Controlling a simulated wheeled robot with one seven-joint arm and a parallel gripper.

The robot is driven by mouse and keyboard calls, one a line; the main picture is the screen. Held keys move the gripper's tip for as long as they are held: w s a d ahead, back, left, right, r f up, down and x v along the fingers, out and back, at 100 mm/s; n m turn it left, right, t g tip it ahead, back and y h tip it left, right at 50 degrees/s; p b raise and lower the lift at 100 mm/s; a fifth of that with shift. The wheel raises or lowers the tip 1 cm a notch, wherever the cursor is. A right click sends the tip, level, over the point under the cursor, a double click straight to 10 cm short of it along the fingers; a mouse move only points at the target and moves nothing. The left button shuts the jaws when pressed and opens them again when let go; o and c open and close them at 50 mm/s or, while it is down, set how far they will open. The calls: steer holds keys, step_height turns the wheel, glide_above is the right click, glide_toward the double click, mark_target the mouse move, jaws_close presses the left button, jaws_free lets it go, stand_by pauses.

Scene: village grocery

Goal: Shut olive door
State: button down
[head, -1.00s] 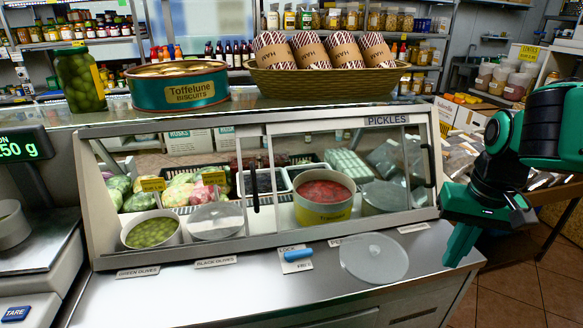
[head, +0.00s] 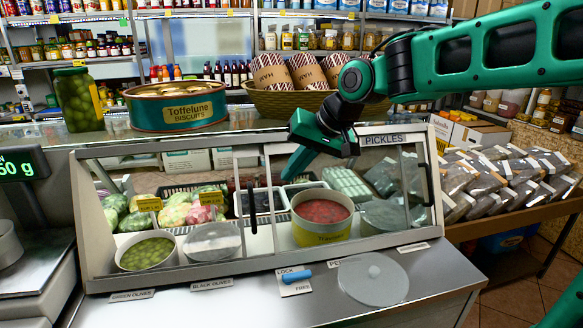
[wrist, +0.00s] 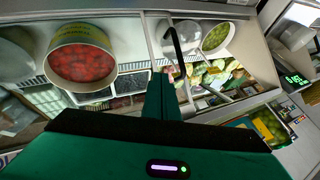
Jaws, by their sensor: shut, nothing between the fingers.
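The slanted glass front of the deli case has two dark handles, one near the middle (head: 252,207) and one at the far right. The olive door (head: 263,180) seems slid right, its left-edge frame and middle handle standing mid-case; the left half, before the green olives (head: 147,254), looks open. Clear glass makes this hard to judge. My gripper (head: 290,174) is shut and empty, in front of the upper middle of the case, above and right of the middle handle. In the wrist view its fingers (wrist: 161,95) point toward that handle (wrist: 178,52); contact cannot be told.
A red pickle tub (head: 321,214) stands inside the right half. A biscuit tin (head: 176,106), olive jar (head: 78,100) and wrap basket (head: 290,103) stand on top.

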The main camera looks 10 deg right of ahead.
steer(key=w+a+f, duration=0.3)
steer(key=a+f, duration=0.2)
steer(key=a, duration=0.1)
steer(key=shift+w+f, duration=0.15)
stand_by(0.4)
